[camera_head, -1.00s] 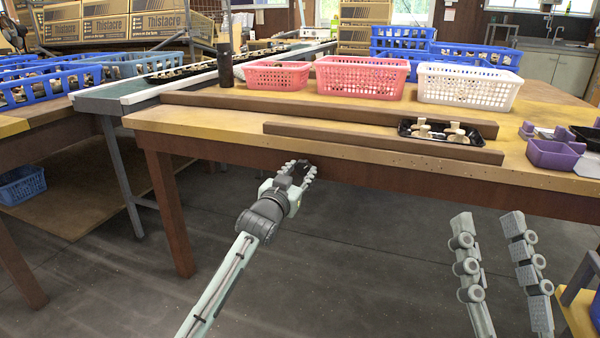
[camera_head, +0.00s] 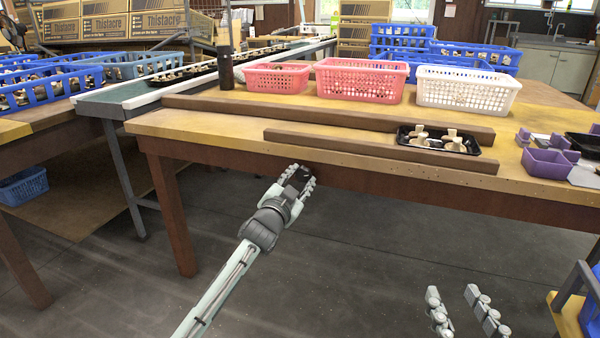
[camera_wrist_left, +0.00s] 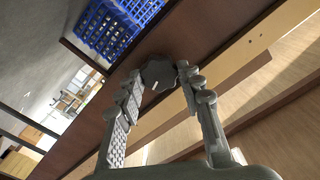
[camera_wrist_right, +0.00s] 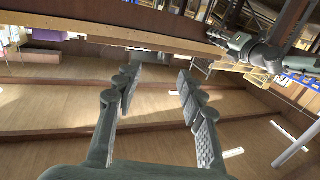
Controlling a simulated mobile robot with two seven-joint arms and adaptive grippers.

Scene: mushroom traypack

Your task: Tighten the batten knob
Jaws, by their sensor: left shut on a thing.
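The dark round knob (camera_wrist_left: 157,75) sits at the brown front face of the table in the left wrist view, with a short pale mark on it. My left gripper (camera_head: 303,178) is at the table's front edge, and its fingers are shut on the knob from both sides. Two brown battens lie along the tabletop, the front batten (camera_head: 380,150) near the edge and the rear batten (camera_head: 300,111) behind it. My right gripper (camera_head: 453,293) is open and empty, low in front of the table; its spread fingers also show in the right wrist view (camera_wrist_right: 158,75).
A black tray (camera_head: 404,137) with mushrooms lies between the battens. Pink and white baskets (camera_head: 464,88) stand behind. Purple containers (camera_head: 548,163) are at right. A conveyor (camera_head: 130,92) is at left. The floor (camera_head: 350,270) before the table is clear.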

